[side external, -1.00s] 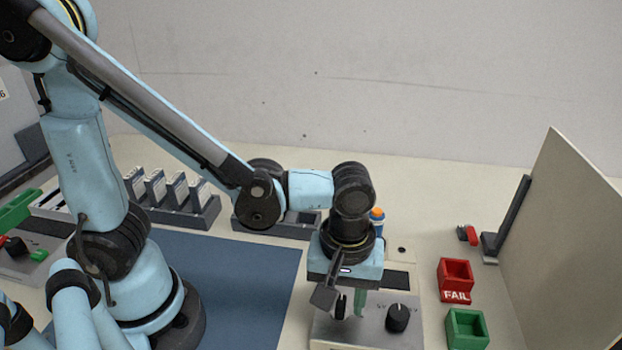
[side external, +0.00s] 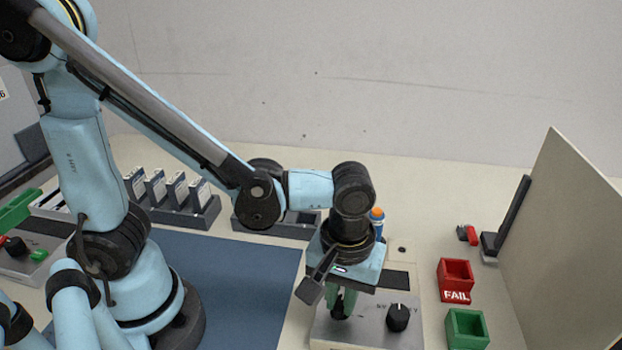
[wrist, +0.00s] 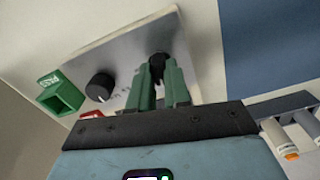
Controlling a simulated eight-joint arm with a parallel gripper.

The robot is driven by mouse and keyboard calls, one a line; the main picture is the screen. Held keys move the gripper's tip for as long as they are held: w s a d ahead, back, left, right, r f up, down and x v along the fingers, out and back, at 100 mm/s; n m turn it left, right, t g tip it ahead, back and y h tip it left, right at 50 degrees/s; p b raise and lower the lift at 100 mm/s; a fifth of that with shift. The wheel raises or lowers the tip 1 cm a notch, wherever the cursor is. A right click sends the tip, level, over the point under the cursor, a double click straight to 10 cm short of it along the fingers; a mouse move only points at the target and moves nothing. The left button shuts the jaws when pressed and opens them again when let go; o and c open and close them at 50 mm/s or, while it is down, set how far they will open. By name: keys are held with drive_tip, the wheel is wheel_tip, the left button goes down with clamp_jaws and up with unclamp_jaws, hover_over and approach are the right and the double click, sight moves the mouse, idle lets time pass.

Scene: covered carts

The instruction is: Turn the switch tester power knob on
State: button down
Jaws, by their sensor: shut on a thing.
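The switch tester (side external: 366,328) is a grey metal panel at the lower middle of the side view, and its panel (wrist: 112,58) fills the upper left of the wrist view. My gripper (side external: 342,308) points down at its left part. The green fingers (wrist: 160,80) are shut on a black knob (wrist: 157,62), which is partly hidden between them. A second black knob (side external: 398,318) with a white pointer mark stands free to the right; it also shows in the wrist view (wrist: 99,87). The panel lettering is partly covered and unreadable.
A red FAIL bin (side external: 456,294) and a green bin (side external: 467,329) stand right of the tester. A blue, orange-topped item (side external: 377,222) stands behind my wrist. A beige upright panel (side external: 570,240) bounds the right. A blue mat (side external: 250,275) lies left.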

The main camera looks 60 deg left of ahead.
sight(341, 302)
drive_tip(key=m, duration=0.4)
drive_tip(key=shift+m, duration=0.3)
drive_tip(key=m, duration=0.3)
drive_tip(key=shift+m, duration=0.3)
drive_tip(key=m, duration=0.3)
drive_tip(key=shift+m, duration=2.2)
drive_tip(key=c, duration=1.1)
unclamp_jaws()
drive_tip(key=shift+r, duration=0.1)
drive_tip(key=shift+r, duration=6)
